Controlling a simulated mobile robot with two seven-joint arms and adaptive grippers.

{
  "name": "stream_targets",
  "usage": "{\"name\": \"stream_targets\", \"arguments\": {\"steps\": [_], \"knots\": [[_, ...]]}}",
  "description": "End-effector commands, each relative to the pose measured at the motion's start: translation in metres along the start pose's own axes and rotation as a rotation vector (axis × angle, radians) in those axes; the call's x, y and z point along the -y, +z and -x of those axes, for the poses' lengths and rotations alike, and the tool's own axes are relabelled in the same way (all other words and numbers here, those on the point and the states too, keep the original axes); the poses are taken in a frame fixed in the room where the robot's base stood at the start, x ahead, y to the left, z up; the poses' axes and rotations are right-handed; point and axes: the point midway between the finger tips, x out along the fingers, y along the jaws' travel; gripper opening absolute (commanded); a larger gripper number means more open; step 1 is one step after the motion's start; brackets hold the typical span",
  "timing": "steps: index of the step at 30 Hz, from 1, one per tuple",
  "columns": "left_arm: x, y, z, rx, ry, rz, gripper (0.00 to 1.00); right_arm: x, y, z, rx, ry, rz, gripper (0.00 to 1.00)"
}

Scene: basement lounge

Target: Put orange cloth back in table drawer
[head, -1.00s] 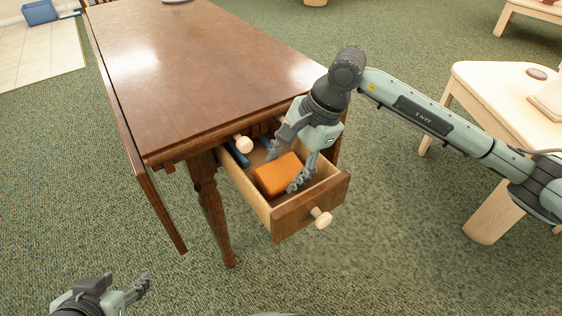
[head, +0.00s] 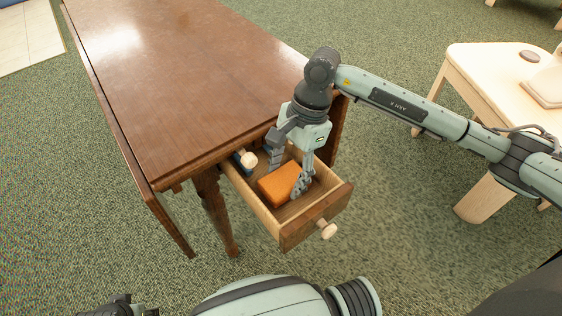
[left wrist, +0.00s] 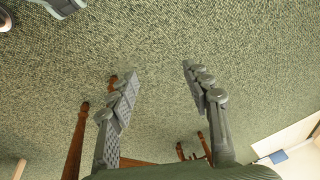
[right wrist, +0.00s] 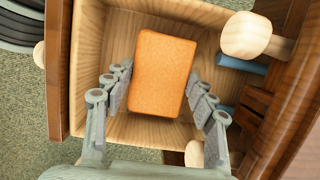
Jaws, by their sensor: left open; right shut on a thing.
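The orange cloth (head: 279,184) is a folded block lying in the open drawer (head: 318,217) of the brown wooden table (head: 190,75). My right gripper (head: 286,182) reaches down into the drawer and is shut on the cloth. In the right wrist view the cloth (right wrist: 160,75) is between the two fingers (right wrist: 165,103), inside the light wooden drawer walls (right wrist: 90,50). I cannot tell whether it is lifted off the drawer floor. My left gripper (left wrist: 160,78) is open and empty above the carpet. Only part of it shows at the bottom left of the head view.
A blue item (right wrist: 243,64) lies in the drawer's inner part, near a pale round knob (right wrist: 246,36). The table's drop leaf (head: 130,170) hangs at the left. A pale wooden table (head: 485,70) stands at the right. Green carpet around the drawer is open.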

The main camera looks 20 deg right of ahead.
Motion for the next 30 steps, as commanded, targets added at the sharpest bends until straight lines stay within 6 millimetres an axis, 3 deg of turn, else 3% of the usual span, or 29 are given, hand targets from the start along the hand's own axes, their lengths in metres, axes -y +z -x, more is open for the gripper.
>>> {"name": "stream_targets", "arguments": {"steps": [6, 22, 23, 27, 30], "knots": [[0.0, -0.001, 0.002, -0.002, -0.001, 0.0, 0.49, -0.006, 0.003, -0.018, 0.001, 0.011, 0.006, 0.33], [0.001, -0.005, 0.009, -0.008, -0.005, -0.001, 0.49, -0.005, 0.002, -0.021, 0.0, 0.008, 0.006, 0.33], [0.001, -0.005, 0.01, -0.007, -0.006, -0.001, 0.49, -0.005, 0.002, -0.021, 0.0, 0.009, 0.006, 0.57], [0.002, -0.006, 0.013, -0.009, -0.006, 0.0, 0.49, -0.005, 0.002, -0.02, 0.0, 0.009, 0.006, 0.75], [0.002, -0.006, 0.013, -0.01, -0.006, 0.0, 0.49, -0.005, 0.002, -0.02, 0.0, 0.009, 0.006, 0.77]]}}
